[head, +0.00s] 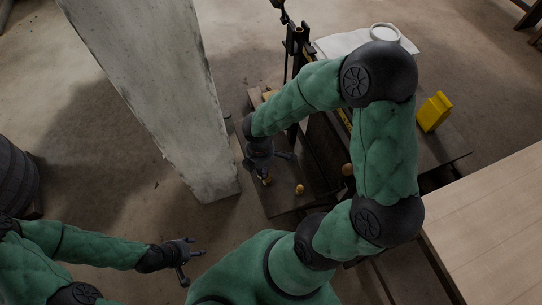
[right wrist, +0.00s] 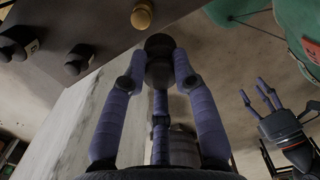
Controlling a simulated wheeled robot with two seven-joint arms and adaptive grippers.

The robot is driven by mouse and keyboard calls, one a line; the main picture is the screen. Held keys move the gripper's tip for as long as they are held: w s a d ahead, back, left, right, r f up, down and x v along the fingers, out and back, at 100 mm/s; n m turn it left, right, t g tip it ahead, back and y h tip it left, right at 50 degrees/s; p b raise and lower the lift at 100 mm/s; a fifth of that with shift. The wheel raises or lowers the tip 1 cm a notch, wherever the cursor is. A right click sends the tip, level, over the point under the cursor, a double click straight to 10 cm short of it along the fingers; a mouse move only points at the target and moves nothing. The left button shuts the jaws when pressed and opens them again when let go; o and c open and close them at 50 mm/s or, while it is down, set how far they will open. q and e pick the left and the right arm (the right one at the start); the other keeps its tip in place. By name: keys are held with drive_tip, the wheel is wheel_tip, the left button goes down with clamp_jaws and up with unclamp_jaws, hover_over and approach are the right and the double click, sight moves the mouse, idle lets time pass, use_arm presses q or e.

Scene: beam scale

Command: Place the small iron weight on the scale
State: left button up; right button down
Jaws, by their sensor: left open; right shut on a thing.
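My right gripper (right wrist: 160,75) is shut on a small dark iron weight (right wrist: 159,52), held between its fingertips in the right wrist view. In the head view the right gripper (head: 268,160) hangs over the near end of a dark board, and the held weight cannot be made out there. The scale's black upright post (head: 297,48) stands behind my right arm, which hides much of the scale. My left gripper (head: 187,262) is open and empty at the lower left, apart from everything; it also shows in the right wrist view (right wrist: 262,103).
Other dark weights (right wrist: 78,60) and a brass weight (right wrist: 142,14) are on the dark board (right wrist: 112,22). A pale pillar (head: 165,95) stands close left of the right gripper. A yellow object (head: 434,111) and a wooden table (head: 495,215) are at right.

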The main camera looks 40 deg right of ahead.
drive_tip(key=w+d+f+b, duration=0.1)
drive_tip(key=w+d+f, duration=0.1)
drive_tip(key=d+f, duration=0.1)
drive_tip(key=w+d+f+b, duration=0.2)
drive_tip(key=w+d+f, duration=0.1)
drive_tip(key=w+d+f+b, duration=0.1)
drive_tip(key=w+d+f, duration=0.1)
drive_tip(key=w+d, duration=0.1)
drive_tip(key=shift+d+f, duration=0.35)
drive_tip(key=shift+f, duration=0.05)
drive_tip(key=f+b, duration=0.3)
drive_tip(key=f, duration=0.1)
drive_tip(key=shift+w+d, duration=0.25)
drive_tip(key=shift+w, duration=0.05)
drive_tip(key=c, duration=1.4)
unclamp_jaws()
drive_tip(key=shift+f, duration=0.15)
drive_tip(key=o, duration=0.4)
